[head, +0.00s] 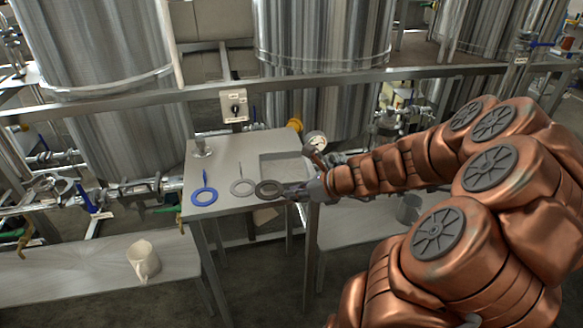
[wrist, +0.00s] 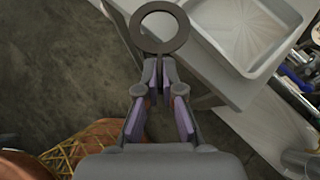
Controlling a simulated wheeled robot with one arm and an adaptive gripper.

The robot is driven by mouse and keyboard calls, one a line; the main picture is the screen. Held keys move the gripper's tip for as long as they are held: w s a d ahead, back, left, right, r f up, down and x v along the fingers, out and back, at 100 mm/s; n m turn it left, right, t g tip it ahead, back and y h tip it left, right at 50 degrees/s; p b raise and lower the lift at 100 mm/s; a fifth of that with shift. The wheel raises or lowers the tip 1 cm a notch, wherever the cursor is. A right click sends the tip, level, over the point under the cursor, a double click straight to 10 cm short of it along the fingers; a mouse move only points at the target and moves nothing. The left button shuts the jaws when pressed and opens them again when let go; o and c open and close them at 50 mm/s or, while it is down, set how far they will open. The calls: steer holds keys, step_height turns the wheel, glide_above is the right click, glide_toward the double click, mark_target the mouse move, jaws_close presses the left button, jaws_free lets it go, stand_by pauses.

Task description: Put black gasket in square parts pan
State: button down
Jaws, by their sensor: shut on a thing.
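The black gasket (head: 258,189) is a dark flat ring held out over the table's front edge, left of my gripper (head: 290,192). In the wrist view the gasket (wrist: 136,31) juts out beyond the tips of my gripper (wrist: 160,66), which is shut on its near rim. The square parts pan (head: 287,155) is a shallow grey tray on the table's right side, just behind the gasket. In the wrist view the pan (wrist: 207,42) lies to the right of the gasket, and the part of it in view is empty.
On the table (head: 217,165) are a blue ring with a stem (head: 203,189), a light grey ring with a stem (head: 241,180) and a metal fitting (head: 201,149). A pressure gauge (head: 316,141) stands right of the pan.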

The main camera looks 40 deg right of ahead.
steer(key=w+d, duration=0.3)
steer(key=w+d+f+p, duration=0.1)
steer(key=w+d, duration=0.2)
steer(key=w, duration=0.1)
steer(key=w+d+p, duration=0.1)
steer(key=w+d, duration=0.2)
steer(key=shift+w+d+f, duration=0.2)
steer(key=shift+w+d, duration=0.15)
steer(key=shift+d, duration=0.05)
steer(key=shift+w+d+f+p, duration=0.1)
steer(key=shift+f+p, duration=0.4)
steer(key=shift+f, duration=1.25)
steer(key=c, duration=1.6)
jaws_free()
steer(key=shift+f, duration=0.1)
